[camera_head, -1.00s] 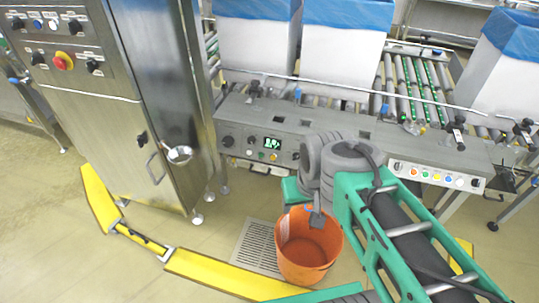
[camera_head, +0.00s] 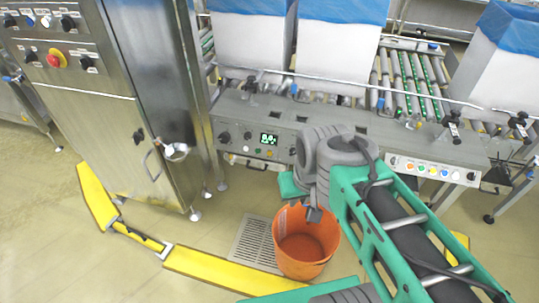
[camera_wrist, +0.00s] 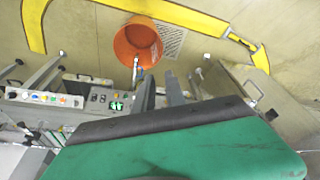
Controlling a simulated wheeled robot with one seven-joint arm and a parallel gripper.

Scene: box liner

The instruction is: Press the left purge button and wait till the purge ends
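The conveyor's left control panel (camera_head: 230,135) has a lit green display (camera_head: 268,139), black knobs and small buttons (camera_head: 258,151) below the display. The right control panel (camera_head: 435,170) carries a row of coloured buttons. Labels are too small to read, so I cannot tell which button is the left purge button. My gripper (camera_head: 314,214) hangs in front of the panels, above the bucket and apart from any button. In the wrist view, its two dark fingers (camera_wrist: 160,74) stand apart with nothing seen between them. The left panel's display (camera_wrist: 116,105) also shows there. My forearm hides part of the front between the panels.
An orange bucket (camera_head: 305,243) stands on the floor beside a drain grate (camera_head: 256,243). A yellow low barrier (camera_head: 225,273) runs along the floor. A steel cabinet (camera_head: 110,110) with a red stop button stands at left. Lined white boxes (camera_head: 342,55) sit on the rollers.

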